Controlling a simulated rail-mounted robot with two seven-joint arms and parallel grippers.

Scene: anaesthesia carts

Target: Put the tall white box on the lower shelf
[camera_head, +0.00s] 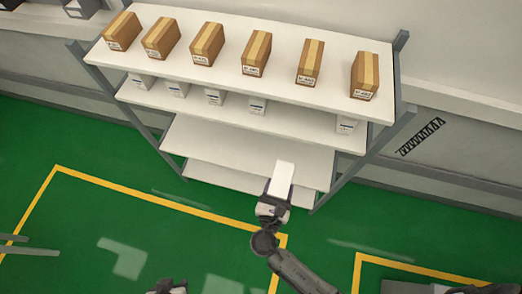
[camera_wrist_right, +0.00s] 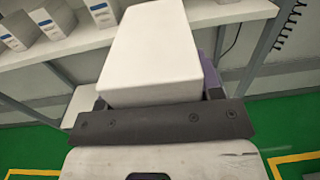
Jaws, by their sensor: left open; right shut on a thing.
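My right gripper (camera_head: 273,201) is shut on a tall plain white box (camera_head: 282,178). In the right wrist view the box (camera_wrist_right: 155,50) stretches away from the jaws toward the rack. In the head view it overlaps the right front part of the two lower shelves, the third shelf (camera_head: 235,142) and the bottom shelf (camera_head: 225,178), which look empty. Whether it touches either one I cannot tell. My left gripper (camera_head: 167,287) is open at the bottom edge of the head view, mostly cut off and away from the rack.
The top shelf (camera_head: 230,73) holds several brown taped boxes (camera_head: 256,54). The second shelf (camera_head: 190,106) holds several small white boxes (camera_head: 257,105) with blue labels, with a gap toward the right. Grey posts (camera_head: 368,157) bound the rack.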

